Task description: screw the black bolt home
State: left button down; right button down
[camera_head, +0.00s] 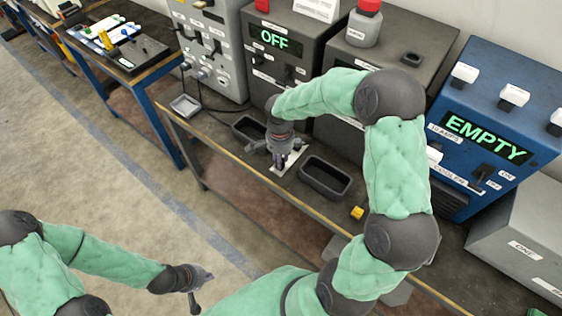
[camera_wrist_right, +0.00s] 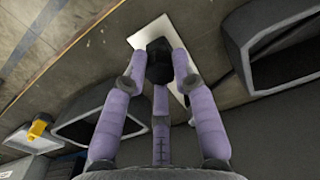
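The black bolt (camera_wrist_right: 159,62) shows in the right wrist view between the fingertips of my right gripper (camera_wrist_right: 160,58), above a white plate (camera_wrist_right: 140,38). The fingers close around its sides, and it appears gripped. In the head view, my right gripper (camera_head: 281,157) points down at the white plate (camera_head: 293,160) on the workbench and hides the bolt. How deep the bolt sits cannot be seen. My left gripper (camera_head: 202,290) hangs low over the floor, away from the bench, with its fingers spread and empty.
Black trays (camera_head: 326,177) and (camera_head: 249,128) stand on either side of the plate. A yellow piece (camera_head: 357,212) lies nearer the bench's front edge. A machine reading OFF (camera_head: 274,40) and a blue machine reading EMPTY (camera_head: 486,138) stand behind. The floor at left is clear.

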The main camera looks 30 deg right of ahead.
jog(key=m+b, duration=0.2)
jog(key=shift+f+m, duration=0.15)
jog(key=shift+m, duration=0.25)
jog(key=m+b, duration=0.2)
jog(key=m, duration=0.2)
jog(key=m+b, duration=0.2)
jog(key=m, duration=0.2)
jog(key=m+b, duration=0.1)
jog(key=m, duration=0.3)
jog(key=c, duration=0.9)
grip_release()
